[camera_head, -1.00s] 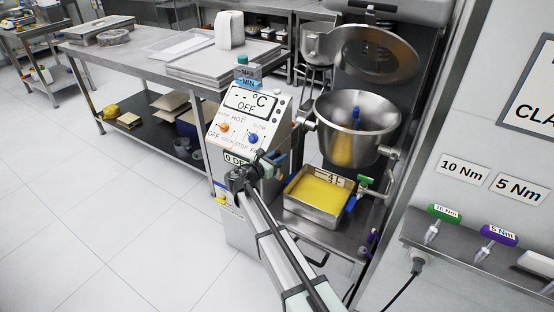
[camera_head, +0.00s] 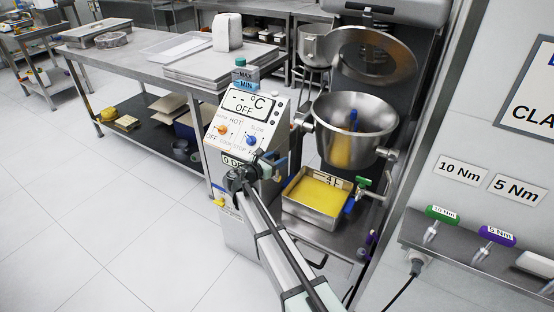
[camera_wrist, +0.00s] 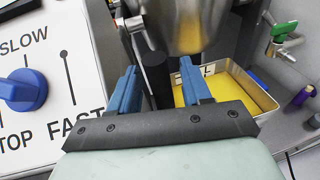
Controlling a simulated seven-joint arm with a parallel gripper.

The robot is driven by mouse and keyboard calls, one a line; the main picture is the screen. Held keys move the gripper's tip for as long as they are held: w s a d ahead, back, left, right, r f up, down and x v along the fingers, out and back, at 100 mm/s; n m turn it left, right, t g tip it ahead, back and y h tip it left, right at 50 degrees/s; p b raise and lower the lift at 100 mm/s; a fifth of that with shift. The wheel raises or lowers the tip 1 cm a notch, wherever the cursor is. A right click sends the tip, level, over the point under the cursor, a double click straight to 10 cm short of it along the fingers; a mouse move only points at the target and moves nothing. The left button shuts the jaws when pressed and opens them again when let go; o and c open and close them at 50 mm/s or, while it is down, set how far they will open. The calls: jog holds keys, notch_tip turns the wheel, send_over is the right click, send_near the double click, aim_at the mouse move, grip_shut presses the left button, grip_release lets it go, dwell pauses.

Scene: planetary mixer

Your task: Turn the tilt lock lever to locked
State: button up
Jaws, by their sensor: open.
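My gripper (camera_head: 268,161) is open beside the right edge of the mixer's control panel (camera_head: 240,125), below and left of the steel bowl (camera_head: 375,143). In the wrist view my two blue fingers (camera_wrist: 158,72) stand apart. A dark upright bar (camera_wrist: 157,80) shows between them, and I cannot tell whether it is the tilt lock lever or whether a finger touches it. A metal pivot (camera_wrist: 134,25) at the bowl's side lies just beyond the left finger. The lever's position is not readable; a label starting with "0" (camera_head: 231,160) is partly hidden by my arm.
A steel pan of yellow liquid (camera_head: 316,197) stands under the bowl, with a green-handled tap (camera_head: 363,182) beside it. The panel's blue speed knob (camera_wrist: 22,90) is left of my fingers. Green (camera_head: 442,214) and purple (camera_head: 497,236) tools hang at the right.

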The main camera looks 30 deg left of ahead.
jog(key=v, duration=1.3)
jog(key=shift+s, duration=0.3)
jog(key=shift+a+f, duration=0.1)
jog(key=shift+c, duration=0.6)
jog(key=shift+t, duration=0.9)
jog(key=s, duration=0.1)
jog(key=s+f, duration=0.2)
jog(key=s, duration=0.1)
jog(key=shift+a+f, duration=0.25)
jog(key=shift+a, duration=0.05)
jog(key=c, duration=0.6)
jog(key=shift+s, duration=0.1)
jog(key=shift+c, duration=0.8)
jog(key=w+d, duration=0.1)
jog(key=w, duration=0.8)
jog(key=w+d, duration=0.1)
jog(key=w, duration=0.3)
jog(key=shift+w+d+r, duration=0.2)
jog(key=shift+w+d, duration=0.05)
jog(key=shift+d, duration=0.1)
grip_shut()
